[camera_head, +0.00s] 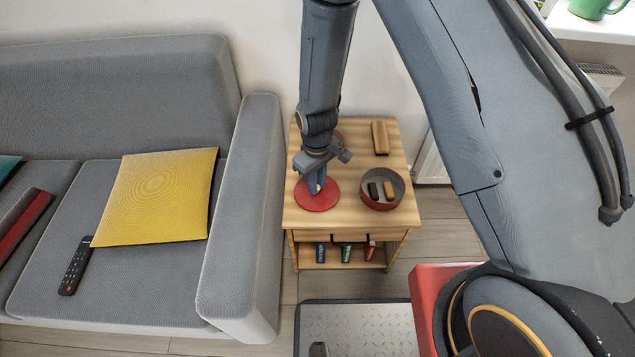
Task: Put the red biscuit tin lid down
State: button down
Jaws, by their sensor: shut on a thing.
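The red biscuit tin lid (316,200) is a flat round disc at the front left of the wooden side table (347,222). My gripper (317,186) points down over the middle of the lid and is shut on it, at what looks like a small pale knob. The lid looks level and at or very near the table top; I cannot tell whether it touches. The open red biscuit tin (382,204) stands just right of the lid, with a dark piece and a tan piece inside.
A tan block (380,138) lies at the table's back right. A reddish-brown round thing behind my wrist is mostly hidden. Several small packets (346,253) stand on the shelf below. A grey sofa (245,210) with a yellow cushion (158,196) and a black remote (76,265) is at left.

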jog(key=shift+f, duration=0.15)
jog(key=c, duration=1.7)
grip_release()
jog(key=shift+o, duration=0.2)
notch_tip(320, 180, up, 12)
jog(key=d+r+m, duration=0.3)
jog(key=d+r, duration=0.4)
jog(key=s+d+r+m, duration=0.8)
jog(key=s+d+r, duration=0.6)
jog(key=s+d, duration=0.3)
jog(key=shift+d+r, duration=0.15)
jog(key=shift+d, duration=0.75)
